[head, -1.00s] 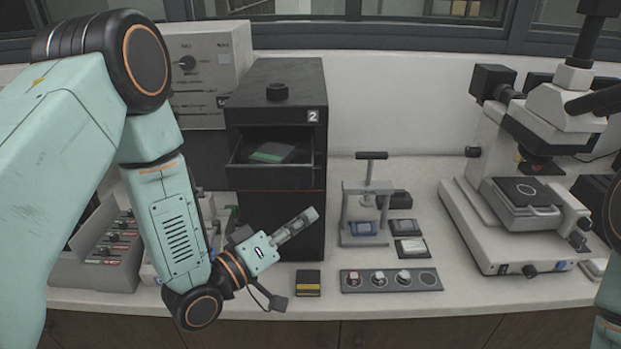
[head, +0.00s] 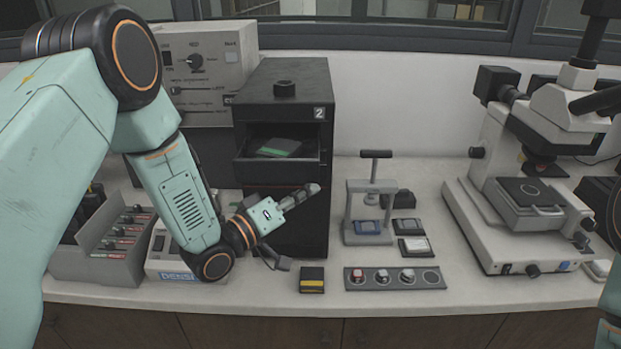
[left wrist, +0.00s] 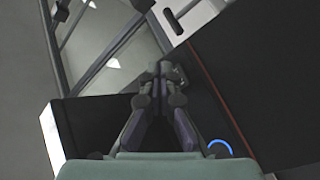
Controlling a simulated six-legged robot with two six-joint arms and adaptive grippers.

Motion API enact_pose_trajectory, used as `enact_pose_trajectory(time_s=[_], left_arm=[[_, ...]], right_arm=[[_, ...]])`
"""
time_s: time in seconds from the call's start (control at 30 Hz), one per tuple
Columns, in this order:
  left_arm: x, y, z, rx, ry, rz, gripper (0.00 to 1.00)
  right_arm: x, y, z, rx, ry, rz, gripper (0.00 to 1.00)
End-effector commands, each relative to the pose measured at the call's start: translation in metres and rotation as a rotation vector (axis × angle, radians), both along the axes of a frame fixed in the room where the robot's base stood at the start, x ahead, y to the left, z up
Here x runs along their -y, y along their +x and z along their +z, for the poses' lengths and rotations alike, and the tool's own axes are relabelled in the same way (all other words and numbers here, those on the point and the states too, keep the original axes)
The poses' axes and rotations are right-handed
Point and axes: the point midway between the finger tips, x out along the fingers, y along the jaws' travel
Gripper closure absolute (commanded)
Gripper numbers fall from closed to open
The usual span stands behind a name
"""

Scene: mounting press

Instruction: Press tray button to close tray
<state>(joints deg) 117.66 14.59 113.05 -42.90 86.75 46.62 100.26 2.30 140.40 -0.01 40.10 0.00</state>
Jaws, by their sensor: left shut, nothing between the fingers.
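The black cabinet (head: 290,230) marked 2 stands at the back middle in the head view. Its tray (head: 265,172) is pulled out and holds a dark piece with a green edge (head: 278,148). My left gripper (head: 314,190) is shut and empty, in front of the cabinet below the tray; I cannot tell if it touches. In the left wrist view, the shut fingers (left wrist: 164,72) lie beside the dark face (left wrist: 235,75) with a red line. A blue lit ring (left wrist: 221,147), perhaps the button, shows partly there. My right gripper is out of view.
A small black and yellow block (head: 312,280) and a sample strip (head: 395,279) lie at the front of the bench. A small hand press (head: 371,212) stands right of the cabinet, a microscope (head: 535,215) further right. A grey rack (head: 110,250) is at left.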

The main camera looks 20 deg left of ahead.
Motion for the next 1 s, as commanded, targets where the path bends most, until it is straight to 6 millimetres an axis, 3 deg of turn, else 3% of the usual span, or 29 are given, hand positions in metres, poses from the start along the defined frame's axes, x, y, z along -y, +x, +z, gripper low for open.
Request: enact_pose_trajectory(time_s=[0.3, 1.0], left_arm=[[-0.0039, 0.0137, -0.0003, -0.001, 0.0, 0.001, 1.0], [-0.0038, 0.0134, -0.0002, -0.002, 0.0, 0.0, 1.0]], right_arm=[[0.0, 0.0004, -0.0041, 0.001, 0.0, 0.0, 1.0], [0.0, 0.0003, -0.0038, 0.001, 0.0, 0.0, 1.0]])
